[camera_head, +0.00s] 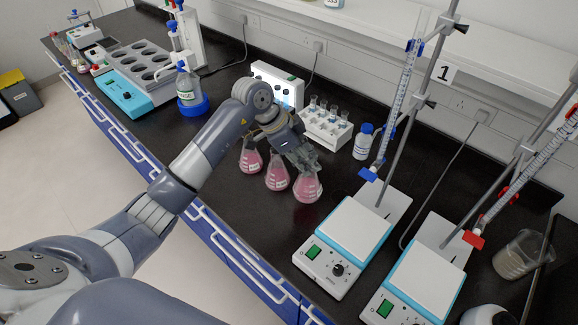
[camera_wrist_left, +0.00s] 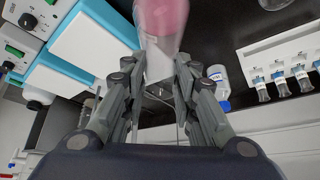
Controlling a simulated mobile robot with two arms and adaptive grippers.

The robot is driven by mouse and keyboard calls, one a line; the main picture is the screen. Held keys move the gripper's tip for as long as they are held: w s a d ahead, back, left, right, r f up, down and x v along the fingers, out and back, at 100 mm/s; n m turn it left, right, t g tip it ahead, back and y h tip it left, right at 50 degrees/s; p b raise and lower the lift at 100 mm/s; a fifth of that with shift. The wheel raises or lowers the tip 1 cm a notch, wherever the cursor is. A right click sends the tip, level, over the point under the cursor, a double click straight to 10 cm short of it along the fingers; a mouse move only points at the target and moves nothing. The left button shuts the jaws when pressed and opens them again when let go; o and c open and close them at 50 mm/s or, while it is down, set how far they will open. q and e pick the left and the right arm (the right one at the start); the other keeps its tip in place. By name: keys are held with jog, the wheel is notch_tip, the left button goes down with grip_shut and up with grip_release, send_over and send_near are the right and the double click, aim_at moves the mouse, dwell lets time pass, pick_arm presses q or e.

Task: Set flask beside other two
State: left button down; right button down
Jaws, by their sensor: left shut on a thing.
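Three conical flasks with pink liquid stand in a row on the black bench in the head view: the left flask (camera_head: 251,160), the middle flask (camera_head: 277,175) and the right flask (camera_head: 307,188). My left gripper (camera_head: 306,161) is at the neck of the right flask, which stands upright close beside the middle one. In the left wrist view the left gripper (camera_wrist_left: 160,85) is shut on this flask (camera_wrist_left: 160,25), its neck between the fingers. Whether the flask's base touches the bench is hard to tell. My right gripper is not in view.
Two hotplate stirrers, one nearer (camera_head: 345,240) and one farther right (camera_head: 425,275), stand to the right with burette stands. A white tube rack (camera_head: 327,132) and a small bottle (camera_head: 363,142) stand behind the flasks. The bench in front of the flasks is clear.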

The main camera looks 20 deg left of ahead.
pick_arm(q)
jog(key=shift+f+p, duration=0.7)
jog(key=shift+f, duration=2.35)
jog(key=c, duration=1.3)
grip_release()
